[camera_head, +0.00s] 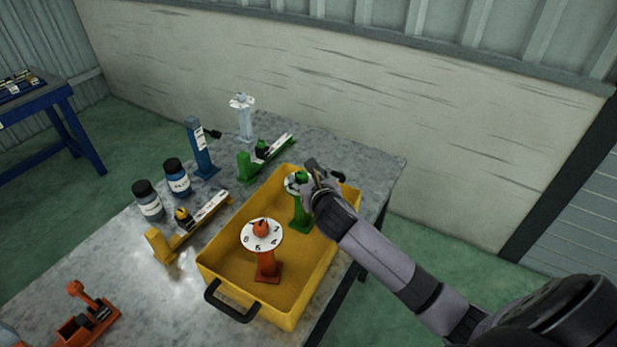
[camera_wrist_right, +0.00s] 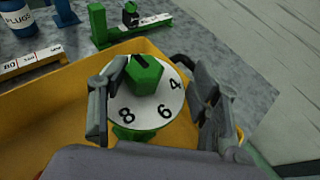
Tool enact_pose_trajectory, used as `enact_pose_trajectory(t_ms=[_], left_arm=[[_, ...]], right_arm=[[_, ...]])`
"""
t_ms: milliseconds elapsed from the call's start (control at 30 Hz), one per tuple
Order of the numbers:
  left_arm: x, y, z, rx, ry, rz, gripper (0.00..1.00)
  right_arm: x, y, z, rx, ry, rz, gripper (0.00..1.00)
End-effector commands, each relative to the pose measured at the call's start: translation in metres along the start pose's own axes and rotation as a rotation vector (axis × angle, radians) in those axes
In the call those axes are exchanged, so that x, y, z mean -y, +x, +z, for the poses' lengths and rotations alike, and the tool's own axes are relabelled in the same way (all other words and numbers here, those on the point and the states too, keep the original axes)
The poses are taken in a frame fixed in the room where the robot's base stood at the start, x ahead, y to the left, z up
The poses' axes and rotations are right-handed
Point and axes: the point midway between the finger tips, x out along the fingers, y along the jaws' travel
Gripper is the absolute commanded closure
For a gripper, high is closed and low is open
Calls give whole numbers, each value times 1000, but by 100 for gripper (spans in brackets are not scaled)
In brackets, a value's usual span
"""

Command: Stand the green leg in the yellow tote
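The green leg (camera_head: 301,214) is upright inside the yellow tote (camera_head: 222,258), towards its far end, with a white numbered disc and a green knob on top. My right gripper (camera_head: 307,180) is at the top of this leg. In the right wrist view its fingers (camera_wrist_right: 157,90) are spread on either side of the green knob (camera_wrist_right: 146,78), with a clear gap on the right side; the left finger is close to the knob. The foot of the leg appears to rest on the tote floor. My left gripper is not in view.
An orange leg (camera_head: 266,262) stands in the near part of the tote. On the table (camera_head: 120,260) are a green gauge (camera_head: 246,166), a yellow gauge (camera_head: 160,246), a blue post (camera_head: 203,152), a white leg (camera_head: 245,122), two bottles (camera_head: 149,203) and an orange tool (camera_head: 84,322).

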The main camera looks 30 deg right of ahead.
Motion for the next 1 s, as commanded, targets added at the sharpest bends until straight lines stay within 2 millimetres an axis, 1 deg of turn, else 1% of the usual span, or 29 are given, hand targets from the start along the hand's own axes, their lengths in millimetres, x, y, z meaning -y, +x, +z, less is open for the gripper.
enact_pose_trajectory(t_ms=[33, 200, 567, 667, 767, 1000], left_arm=[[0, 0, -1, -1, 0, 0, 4], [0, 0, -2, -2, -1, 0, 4], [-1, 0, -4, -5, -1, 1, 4], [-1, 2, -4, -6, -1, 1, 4], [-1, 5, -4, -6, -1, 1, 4], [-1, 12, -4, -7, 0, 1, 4]], right_arm=[[0, 0, 0, 0, 0, 0, 37], [0, 0, 0, 0, 1, 0, 28], [0, -3, 3, 1, 1, 0, 28], [0, -14, 2, 2, -2, 1, 28], [0, -33, 1, 1, -2, 2, 28], [0, -84, 1, 0, -2, 1, 28]])
